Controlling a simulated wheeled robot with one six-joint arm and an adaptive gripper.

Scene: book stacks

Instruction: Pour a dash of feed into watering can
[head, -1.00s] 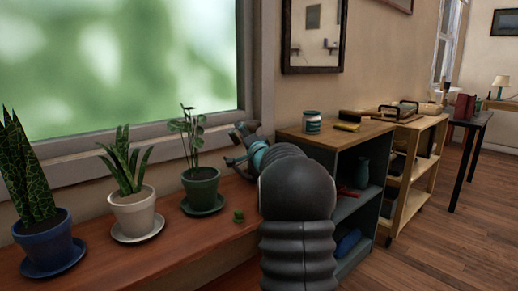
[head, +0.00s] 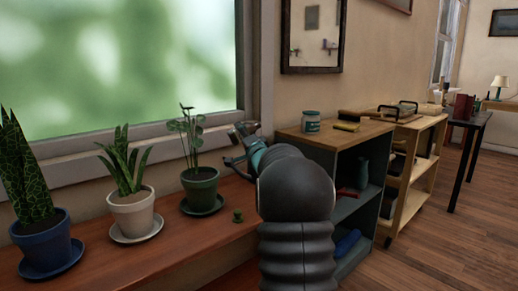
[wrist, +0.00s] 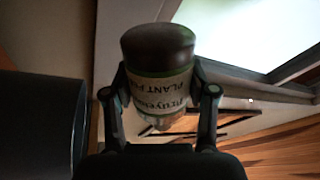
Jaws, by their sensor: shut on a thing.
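My gripper (wrist: 160,100) is shut on a bottle (wrist: 162,92) with a pale label reading in part "PLANT F". In the wrist view, the bottle's broad dark end faces up in the picture and its narrower end points down between the fingers. In the head view, my gripper (head: 243,140) is above the far end of the window shelf, partly behind my arm; the bottle cannot be made out clearly there. A small green object (head: 237,215), perhaps a cap, stands on the shelf. I cannot identify a watering can in either view; my arm hides part of the shelf.
Three potted plants stand on saucers along the wooden shelf (head: 190,240): a blue pot (head: 45,248), a white pot (head: 133,217) and a green pot (head: 201,190). A cabinet (head: 345,142) with a jar (head: 311,122) and brush on top stands right of my arm.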

